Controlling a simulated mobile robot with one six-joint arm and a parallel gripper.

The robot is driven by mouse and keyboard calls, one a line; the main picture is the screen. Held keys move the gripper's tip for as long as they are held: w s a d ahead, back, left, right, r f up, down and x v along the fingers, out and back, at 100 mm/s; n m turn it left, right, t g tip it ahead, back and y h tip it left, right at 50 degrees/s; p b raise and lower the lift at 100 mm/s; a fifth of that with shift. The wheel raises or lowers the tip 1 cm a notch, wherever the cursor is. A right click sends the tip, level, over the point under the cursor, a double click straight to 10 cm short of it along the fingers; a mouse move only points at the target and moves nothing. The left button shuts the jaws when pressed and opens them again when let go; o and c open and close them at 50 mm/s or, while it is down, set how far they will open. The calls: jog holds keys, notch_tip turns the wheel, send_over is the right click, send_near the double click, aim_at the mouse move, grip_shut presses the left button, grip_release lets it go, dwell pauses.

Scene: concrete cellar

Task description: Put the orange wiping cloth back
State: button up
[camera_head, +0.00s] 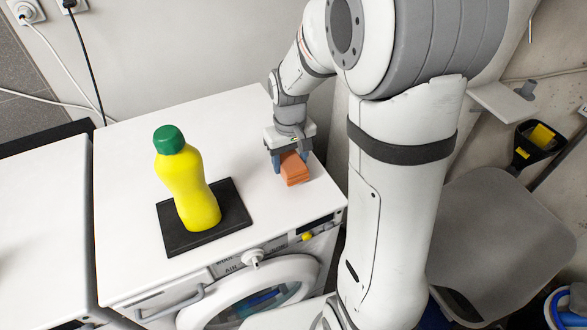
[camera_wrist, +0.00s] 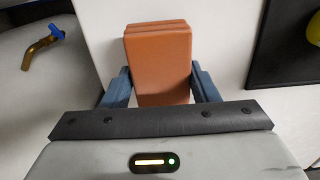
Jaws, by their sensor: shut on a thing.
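The orange wiping cloth (camera_head: 294,169) is a small folded block on the white top of the washing machine, near its right edge. My gripper (camera_head: 289,160) reaches down from above and is shut on the cloth. In the wrist view the cloth (camera_wrist: 158,62) lies between the two blue-grey fingers of my gripper (camera_wrist: 160,88). I cannot tell whether the cloth touches the machine top or is held just above it.
A yellow bottle with a green cap (camera_head: 188,180) stands on a black mat (camera_head: 237,209) left of the cloth. The white machine top (camera_head: 225,125) is clear behind the mat. A grey chair (camera_head: 500,235) stands at right. A brass tap with a blue handle (camera_wrist: 42,46) shows in the wrist view.

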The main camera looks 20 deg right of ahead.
jog(key=f, duration=0.4)
jog(key=shift+a+f, duration=0.15)
jog(key=shift+a, duration=0.05)
jog(key=shift+s, duration=0.1)
jog(key=o, duration=0.9)
